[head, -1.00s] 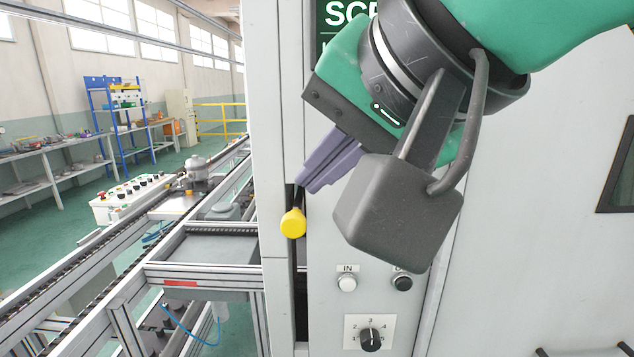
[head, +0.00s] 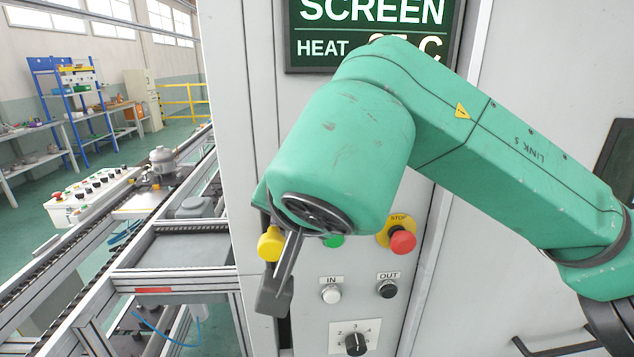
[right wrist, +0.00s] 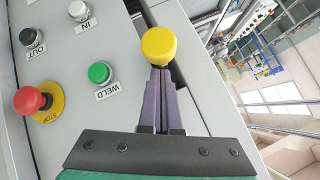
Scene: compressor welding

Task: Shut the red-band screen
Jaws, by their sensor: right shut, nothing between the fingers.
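A yellow round knob (head: 270,243) stands out from a dark vertical slot at the left edge of a grey machine panel. It also shows in the right wrist view (right wrist: 159,46). My right gripper (right wrist: 160,70) is shut and empty, its purple fingertips right at the knob; whether they touch it I cannot tell. In the head view my right arm's wrist hides the fingers. A red strip (head: 153,290) runs along the front of a grey tray beside the panel; I cannot tell whether it belongs to the screen. My left gripper is not in view.
The panel carries a red stop button (head: 402,241), a green weld button (right wrist: 99,73), a white IN button (head: 331,295), a black OUT button (head: 387,289) and a rotary dial (head: 355,344). A conveyor (head: 110,268) runs along the left.

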